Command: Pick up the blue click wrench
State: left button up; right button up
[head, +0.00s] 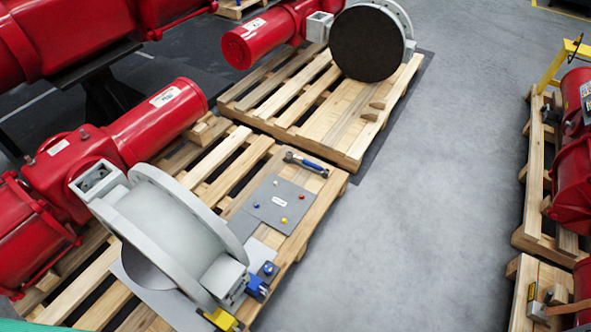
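The blue click wrench (305,163) lies on the near wooden pallet, at its far right corner. It has a blue middle and silver-grey ends, and lies slanted from upper left to lower right. It is just beyond a grey plate (272,209). Neither of my grippers shows in the head view, and nothing is touching the wrench.
A large grey valve ring (165,226) with a red actuator (130,135) stands on the near pallet (318,196). The grey plate bears small coloured knobs. A blue and yellow part sits at the pallet's front. Another pallet (340,135) adjoins behind. Grey floor (430,200) is clear at right.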

aim_at(290, 156)
jog(key=i+l+u, duration=0.15)
jog(key=i+l, duration=0.15)
jog(key=i+l+u, duration=0.2)
jog(key=l, duration=0.3)
jog(key=i+l+u, duration=0.15)
jog(key=i+l, duration=0.15)
jog(key=l, duration=0.15)
